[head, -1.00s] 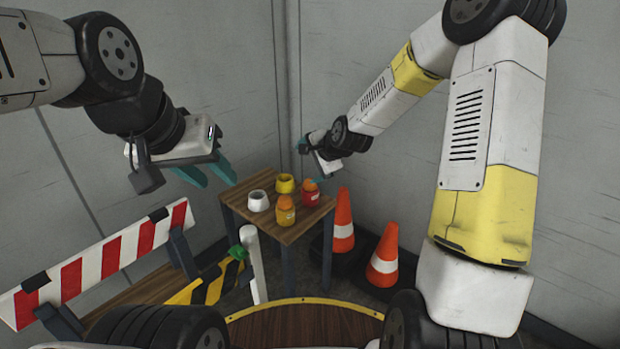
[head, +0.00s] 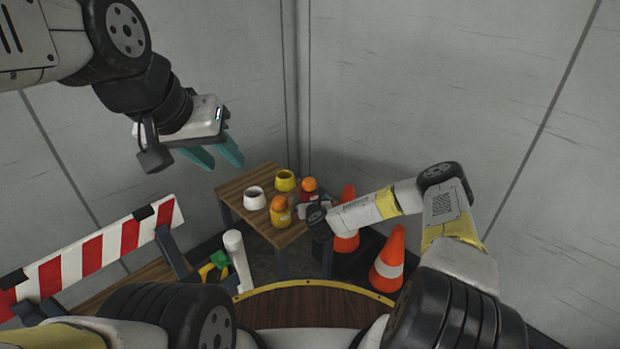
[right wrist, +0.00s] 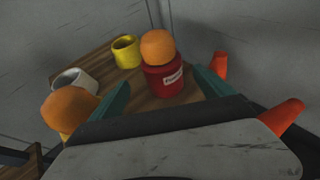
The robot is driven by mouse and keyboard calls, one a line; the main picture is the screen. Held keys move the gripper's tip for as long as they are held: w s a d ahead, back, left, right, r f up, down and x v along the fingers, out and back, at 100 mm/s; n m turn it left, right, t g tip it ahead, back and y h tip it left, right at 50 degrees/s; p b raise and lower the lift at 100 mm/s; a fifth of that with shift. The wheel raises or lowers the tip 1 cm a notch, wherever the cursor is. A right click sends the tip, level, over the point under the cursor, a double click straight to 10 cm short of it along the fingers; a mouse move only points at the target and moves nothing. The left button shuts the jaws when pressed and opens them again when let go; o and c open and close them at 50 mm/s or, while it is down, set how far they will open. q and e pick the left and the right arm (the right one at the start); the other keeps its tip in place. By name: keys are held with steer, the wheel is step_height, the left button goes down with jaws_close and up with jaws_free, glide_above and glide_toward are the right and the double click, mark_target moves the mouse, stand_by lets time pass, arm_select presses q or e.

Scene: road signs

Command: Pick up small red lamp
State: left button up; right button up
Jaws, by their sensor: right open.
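The small red lamp, a red can-shaped base with an orange globe on top (right wrist: 165,80), stands on the wooden table (head: 240,182). In the head view its orange top (head: 309,184) shows behind my right wrist, and its lower part is partly hidden. My right gripper (right wrist: 160,90) is open in the right wrist view, with teal fingers to the left and right of the red base and the lamp a little beyond them. I cannot tell whether they touch it. My left gripper (head: 217,155) is raised in the air, its teal fingers apart and empty.
A yellow lamp with an orange top (head: 280,212), a white cup (head: 254,198) and a yellow cup (head: 285,180) share the table. Orange cones (head: 388,260) stand right of it. A striped barrier (head: 95,257) and a white post (head: 239,258) are at left.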

mark_target(310, 178)
steer(key=shift+w+f, duration=0.2)
steer(key=shift+f, duration=0.15)
steer(key=x, duration=0.7)
steer(key=shift+w+d+f, duration=0.1)
steer(key=shift+d, duration=0.05)
steer(key=shift+c, duration=0.4)
steer(key=c, duration=1.7)
step_height(310, 178, up, 10)
steer(key=shift+r, duration=0.1)
